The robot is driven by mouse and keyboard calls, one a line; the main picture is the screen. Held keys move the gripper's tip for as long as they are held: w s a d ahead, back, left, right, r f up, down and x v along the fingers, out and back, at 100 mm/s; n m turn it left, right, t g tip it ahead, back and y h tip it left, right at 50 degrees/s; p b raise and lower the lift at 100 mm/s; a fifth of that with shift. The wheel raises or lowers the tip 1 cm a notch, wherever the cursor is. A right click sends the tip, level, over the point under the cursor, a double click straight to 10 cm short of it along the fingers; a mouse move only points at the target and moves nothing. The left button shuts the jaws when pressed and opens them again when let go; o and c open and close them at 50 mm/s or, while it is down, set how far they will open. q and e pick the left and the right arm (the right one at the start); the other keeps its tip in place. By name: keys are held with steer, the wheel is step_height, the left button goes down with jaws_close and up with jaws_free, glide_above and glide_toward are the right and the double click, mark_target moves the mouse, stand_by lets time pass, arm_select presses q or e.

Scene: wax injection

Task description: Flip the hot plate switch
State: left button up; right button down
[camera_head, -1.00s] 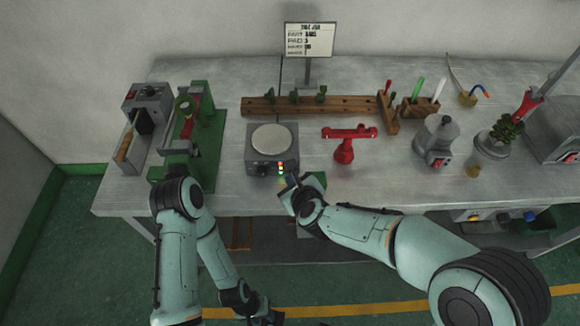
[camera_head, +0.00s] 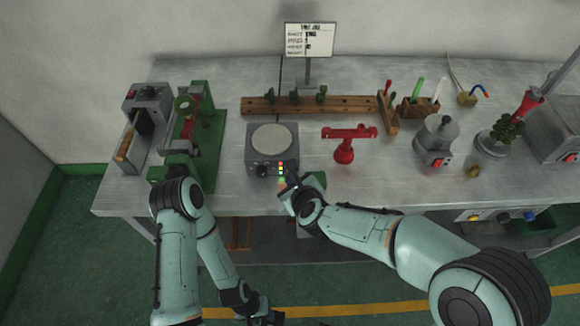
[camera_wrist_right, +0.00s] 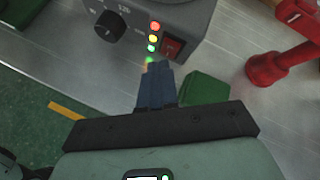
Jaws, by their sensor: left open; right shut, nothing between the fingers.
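The hot plate (camera_head: 258,167) is a grey box with a round pale top near the table's front edge. In the right wrist view its front (camera_wrist_right: 140,10) shows a black knob (camera_wrist_right: 109,27), a column of lit red, yellow and green lights (camera_wrist_right: 153,37), and a red rocker switch (camera_wrist_right: 173,46). My right gripper (camera_head: 291,178) is in front of the hot plate's right side. Its shut, empty fingers (camera_wrist_right: 157,68) point at the panel just below the switch and lights; I cannot tell whether they touch it. My left gripper (camera_head: 268,317) is open, low in front of the table.
A red stand (camera_head: 344,150) is right of the hot plate. A green block (camera_wrist_right: 206,88) lies beside my right fingers. A green-based press (camera_head: 212,150) stands to the left, a wooden rack (camera_head: 345,106) behind, and a grey pot (camera_head: 436,137) to the right.

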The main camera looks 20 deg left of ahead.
steer(key=shift+w, duration=0.1)
stand_by(0.4)
steer(key=shift+w+a, duration=0.15)
steer(key=shift+w, duration=0.15)
steer(key=shift+w, duration=0.3)
stand_by(0.6)
steer(key=shift+s, duration=0.1)
steer(key=shift+s+b, duration=0.3)
steer(key=shift+s, duration=0.35)
steer(key=shift+s+d+f+b, duration=0.15)
steer(key=shift+s+d+b, duration=0.15)
steer(key=shift+s, duration=0.2)
steer(key=shift+s+d+f+b, duration=0.15)
steer(key=shift+s+b, duration=0.1)
steer(key=shift+s, duration=0.4)
steer(key=shift+s+d+b, duration=0.2)
steer(key=shift+s+b, duration=0.1)
steer(key=shift+s, duration=0.3)
steer(key=shift+s+d+f+b, duration=0.15)
steer(key=shift+s+b, duration=0.1)
steer(key=shift+s, duration=0.4)
steer(key=shift+r, duration=0.1)
